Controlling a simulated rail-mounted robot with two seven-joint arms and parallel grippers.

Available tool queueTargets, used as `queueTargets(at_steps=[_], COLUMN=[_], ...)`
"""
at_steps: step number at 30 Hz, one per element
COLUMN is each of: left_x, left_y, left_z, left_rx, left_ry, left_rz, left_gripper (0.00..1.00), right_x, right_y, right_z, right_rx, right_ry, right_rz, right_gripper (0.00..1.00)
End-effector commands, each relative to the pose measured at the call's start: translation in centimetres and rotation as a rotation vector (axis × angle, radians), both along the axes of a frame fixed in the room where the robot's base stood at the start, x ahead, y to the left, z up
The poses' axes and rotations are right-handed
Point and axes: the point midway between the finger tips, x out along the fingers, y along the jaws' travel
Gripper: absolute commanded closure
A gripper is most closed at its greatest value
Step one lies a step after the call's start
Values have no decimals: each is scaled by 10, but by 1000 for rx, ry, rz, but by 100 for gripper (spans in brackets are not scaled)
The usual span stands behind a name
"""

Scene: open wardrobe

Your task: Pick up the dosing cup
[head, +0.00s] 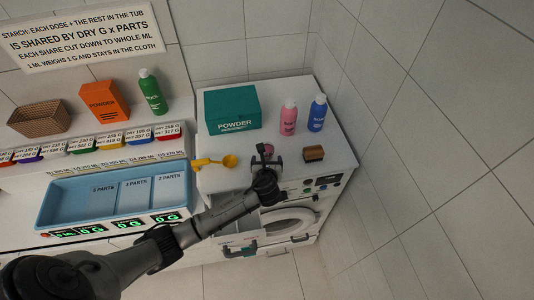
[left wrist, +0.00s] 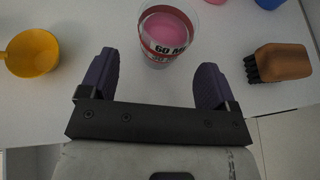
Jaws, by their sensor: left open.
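The dosing cup (left wrist: 168,34) is a clear cup with pink liquid and a red band reading "60 M…" in the left wrist view. It stands on the white top, and its upper part shows just beyond the gripper in the head view (head: 268,149). My left gripper (left wrist: 157,68) is open, its two purple fingers spread apart. In the head view the gripper (head: 266,161) partly hides the cup. My right gripper is not in view.
A yellow scoop (head: 228,161) lies left of the cup and a brown brush (head: 314,153) right of it. Behind stand a green powder box (head: 232,108), a pink bottle (head: 289,118) and a blue bottle (head: 317,114). A blue divided tray (head: 75,200) is at left; a tiled wall is at right.

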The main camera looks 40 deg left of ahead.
Motion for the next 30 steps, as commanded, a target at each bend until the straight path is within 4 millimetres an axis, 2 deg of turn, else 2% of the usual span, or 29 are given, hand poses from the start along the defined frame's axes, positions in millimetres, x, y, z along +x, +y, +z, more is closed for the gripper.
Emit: queueTargets(at_steps=[10, 21, 23, 30], left_x=[28, 32, 32, 32], left_y=[21, 25, 25, 25], left_z=[-17, -20, -20, -20], left_rx=[0, -1, -1, -1], left_ry=[1, 0, 0, 1], left_rz=[1, -1, -1, 0], left_gripper=[17, 17, 21, 44], right_x=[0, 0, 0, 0], right_y=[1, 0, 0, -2], right_z=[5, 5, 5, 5], right_rx=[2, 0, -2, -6], right_ry=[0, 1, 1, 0], right_rz=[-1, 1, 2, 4], right_gripper=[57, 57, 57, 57])
